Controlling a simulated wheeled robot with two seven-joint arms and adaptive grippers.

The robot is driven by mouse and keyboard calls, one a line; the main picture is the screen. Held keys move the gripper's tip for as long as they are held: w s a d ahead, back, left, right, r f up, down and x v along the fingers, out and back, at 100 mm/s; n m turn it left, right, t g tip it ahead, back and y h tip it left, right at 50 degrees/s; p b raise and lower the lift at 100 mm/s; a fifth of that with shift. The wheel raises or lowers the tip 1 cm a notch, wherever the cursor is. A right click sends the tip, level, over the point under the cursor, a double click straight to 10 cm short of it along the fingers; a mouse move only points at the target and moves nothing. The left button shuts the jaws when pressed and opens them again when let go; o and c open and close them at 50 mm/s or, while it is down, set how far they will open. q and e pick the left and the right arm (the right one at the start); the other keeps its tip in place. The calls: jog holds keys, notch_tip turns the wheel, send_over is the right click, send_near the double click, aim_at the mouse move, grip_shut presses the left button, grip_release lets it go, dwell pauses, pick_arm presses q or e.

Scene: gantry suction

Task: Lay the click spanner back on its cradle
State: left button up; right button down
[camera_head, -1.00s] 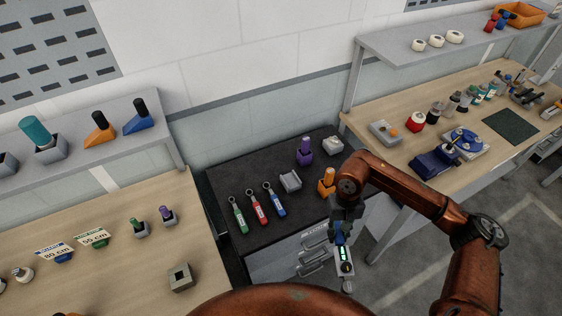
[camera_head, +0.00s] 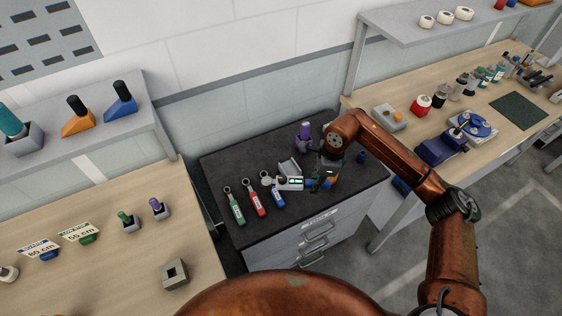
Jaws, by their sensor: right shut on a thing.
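The click spanner (camera_head: 291,184), with a pale body, a small green display and a blue grip, lies roughly level with its round head pointing left. My right gripper (camera_head: 318,182) is shut on its blue grip at the right end. The cradle (camera_head: 289,166), a grey block on the dark cabinet top, shows just behind the spanner. The spanner's body covers the cradle's front part. I cannot tell whether they touch. My left gripper is not in view.
Green (camera_head: 237,211), red (camera_head: 257,202) and blue (camera_head: 277,197) ring-ended spanners lie left of the cradle on the cabinet top (camera_head: 295,220). The spanner's head is close above the blue one. A purple-topped holder (camera_head: 304,138) stands behind.

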jog(key=shift+w+a+f+m+t+h+b, duration=0.7)
jog(key=shift+w+a+m+b, duration=0.9)
jog(key=shift+w+m, duration=3.3)
jog(key=f, duration=0.1)
jog(key=s+f+m, duration=0.1)
jog(key=f, duration=0.1)
jog(key=s+f+m, duration=0.1)
jog(key=f, duration=0.1)
jog(key=shift+s+a, duration=0.15)
jog(key=shift+s, duration=0.05)
notch_tip(320, 180, down, 4)
jog(key=shift+f, duration=0.15)
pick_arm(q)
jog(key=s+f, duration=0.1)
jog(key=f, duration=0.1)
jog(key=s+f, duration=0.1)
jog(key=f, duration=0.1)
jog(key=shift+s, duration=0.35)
pick_arm(e)
jog(key=c, duration=1.7)
grip_release()
